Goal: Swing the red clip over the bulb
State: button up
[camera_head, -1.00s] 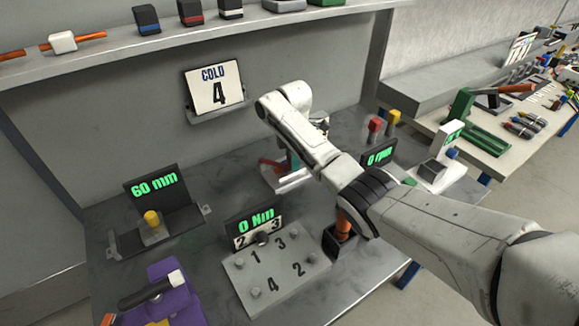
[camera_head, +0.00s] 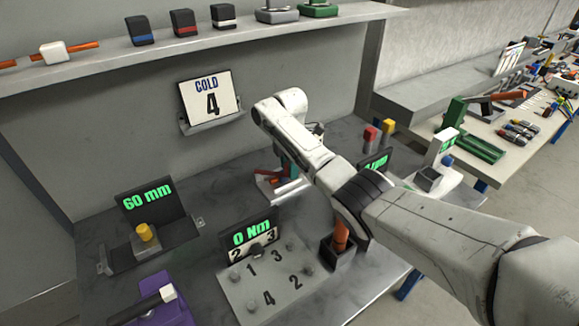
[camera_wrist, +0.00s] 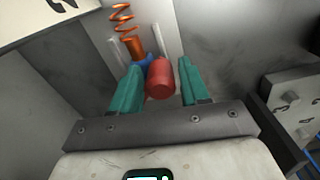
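A red part (camera_wrist: 160,80), probably the red clip, sits between my gripper's (camera_wrist: 162,80) teal fingers in the wrist view. The fingers stand apart on either side of it; I see no clear contact. Just beyond are a small blue piece (camera_wrist: 146,64) and an orange cylinder (camera_wrist: 132,48) with a coil, possibly the bulb. The clip does not visibly cover the cylinder. In the head view, the red part (camera_head: 267,177) shows beside a pale bracket, and my arm hides most of my gripper there.
A numbered plate (camera_head: 262,286) with knobs stands in front, below a "0 Nm" display (camera_head: 251,233). A "60 mm" display (camera_head: 147,197) is left. A card reading "COLD 4" (camera_head: 209,97) stands against the back wall. A display (camera_head: 375,163) is partly behind my arm.

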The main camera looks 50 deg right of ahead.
jog(key=shift+o, duration=1)
notch_tip(320, 180, up, 11)
jog(key=shift+f, duration=0.1)
